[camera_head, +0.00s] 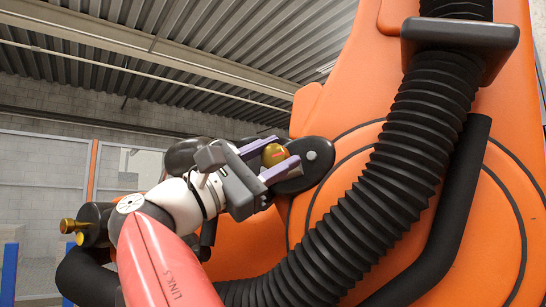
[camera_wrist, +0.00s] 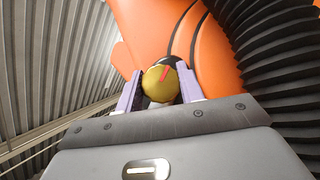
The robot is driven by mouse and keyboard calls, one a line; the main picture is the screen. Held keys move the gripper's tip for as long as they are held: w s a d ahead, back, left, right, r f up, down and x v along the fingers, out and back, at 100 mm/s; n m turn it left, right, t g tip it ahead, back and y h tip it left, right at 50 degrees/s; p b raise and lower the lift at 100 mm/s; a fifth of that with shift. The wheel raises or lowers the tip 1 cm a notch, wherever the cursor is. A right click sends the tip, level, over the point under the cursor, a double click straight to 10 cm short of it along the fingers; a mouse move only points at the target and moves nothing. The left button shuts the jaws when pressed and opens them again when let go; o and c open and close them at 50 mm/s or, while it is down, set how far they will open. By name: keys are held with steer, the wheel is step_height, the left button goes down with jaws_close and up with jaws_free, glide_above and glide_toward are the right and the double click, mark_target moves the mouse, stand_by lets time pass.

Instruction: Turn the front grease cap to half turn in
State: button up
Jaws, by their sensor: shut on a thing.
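The front grease cap is a round brass-yellow knob with a red line mark on it (camera_head: 274,155). It sits near the black rounded housing (camera_head: 308,162) on the side of the orange machine. In the wrist view the cap (camera_wrist: 157,84) lies between the two pale purple fingers, and its red mark slants up to the right. My gripper (camera_head: 272,160) is shut on the cap, one finger on each side. The exact contact of the fingers and the base of the cap are hidden.
A thick black corrugated hose (camera_head: 390,180) runs down the orange machine body (camera_head: 480,180) right of my gripper. Open room with a wall and metal ceiling (camera_head: 200,40) lies to the left.

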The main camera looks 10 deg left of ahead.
steer(key=o, duration=1)
steer(key=shift+b+v, duration=0.55)
steer(key=shift+v, duration=3.4)
